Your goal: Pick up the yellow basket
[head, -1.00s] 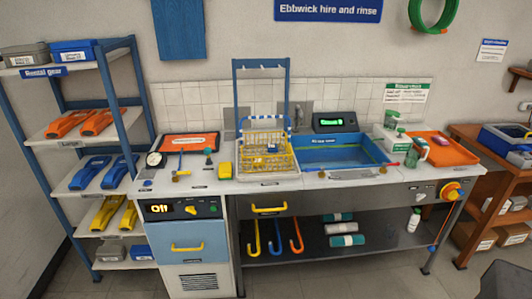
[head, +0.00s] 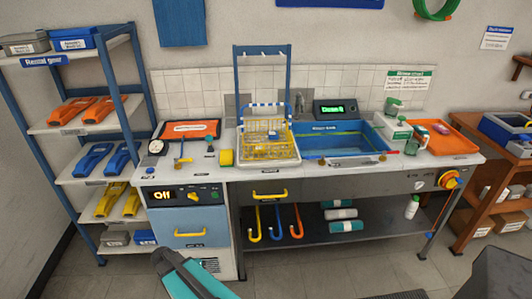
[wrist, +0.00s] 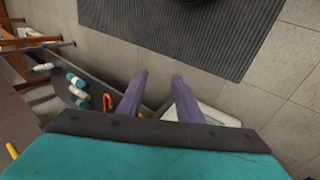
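The yellow basket (head: 268,141) is a wire basket standing on the counter, left of the blue sink, in front of a blue frame with hooks. A small blue and white item shows in or against it. The basket is not in the wrist view. My gripper's two purple-grey fingers (wrist: 158,92) show in the wrist view, spread apart with nothing between them. In the head view only a teal part of my arm shows at the bottom, well below and in front of the counter; the fingertips are not seen there.
The blue sink (head: 342,138) is right of the basket. An orange tray (head: 452,141) is farther right. A rental shelf (head: 85,128) stands left. A cabinet with a blue door (head: 187,224) and lower shelf with rolled towels (head: 342,214) sit under the counter. A dark ribbed mat (wrist: 185,30) lies on the floor.

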